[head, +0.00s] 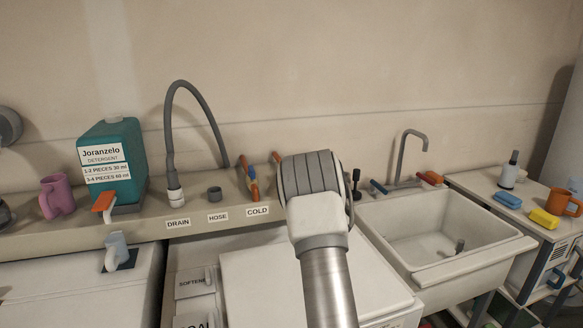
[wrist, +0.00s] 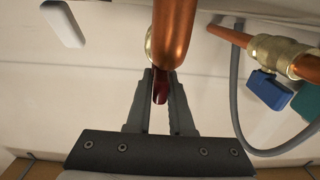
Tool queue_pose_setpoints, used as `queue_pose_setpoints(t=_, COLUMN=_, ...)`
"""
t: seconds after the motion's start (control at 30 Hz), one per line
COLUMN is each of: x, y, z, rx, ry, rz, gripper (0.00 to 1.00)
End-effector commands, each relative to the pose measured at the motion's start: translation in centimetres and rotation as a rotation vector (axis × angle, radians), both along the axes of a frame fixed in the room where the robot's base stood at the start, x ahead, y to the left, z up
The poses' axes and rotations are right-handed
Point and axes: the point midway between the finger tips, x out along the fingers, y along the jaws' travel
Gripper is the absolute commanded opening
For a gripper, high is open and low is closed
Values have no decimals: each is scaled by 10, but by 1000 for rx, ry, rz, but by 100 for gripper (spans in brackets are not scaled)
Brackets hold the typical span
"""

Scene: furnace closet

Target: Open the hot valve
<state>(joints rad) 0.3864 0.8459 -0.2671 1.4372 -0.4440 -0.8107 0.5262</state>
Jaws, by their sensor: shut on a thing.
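In the wrist view, my gripper (wrist: 161,74) has its two fingers closed on a dark red handle (wrist: 160,90), which I take to be the hot valve's lever. The handle points toward my palm, beneath a thick copper pipe (wrist: 175,38). Only an edge of a brass body shows beside the pipe, so the lever's angle to the pipe is hard to tell. In the head view, my arm hides the gripper and the red handle. The COLD label (head: 257,211) is just left of my arm.
The wrist view shows a second brass valve (wrist: 280,52) with a blue handle (wrist: 267,90) and a grey hose (wrist: 237,110) at right.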

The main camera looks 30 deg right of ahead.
Motion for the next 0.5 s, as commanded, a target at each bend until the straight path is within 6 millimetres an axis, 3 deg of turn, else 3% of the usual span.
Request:
queue_pose_setpoints(t=0.4, x=0, y=0, z=0, rx=0, ry=-1, rz=4, gripper=0)
queue_pose_setpoints(t=0.43, x=0, y=0, z=0, rx=0, ry=-1, rz=4, gripper=25)
queue_pose_setpoints(t=0.5, x=0, y=0, z=0, rx=-1, ry=-1, rz=4, gripper=38)
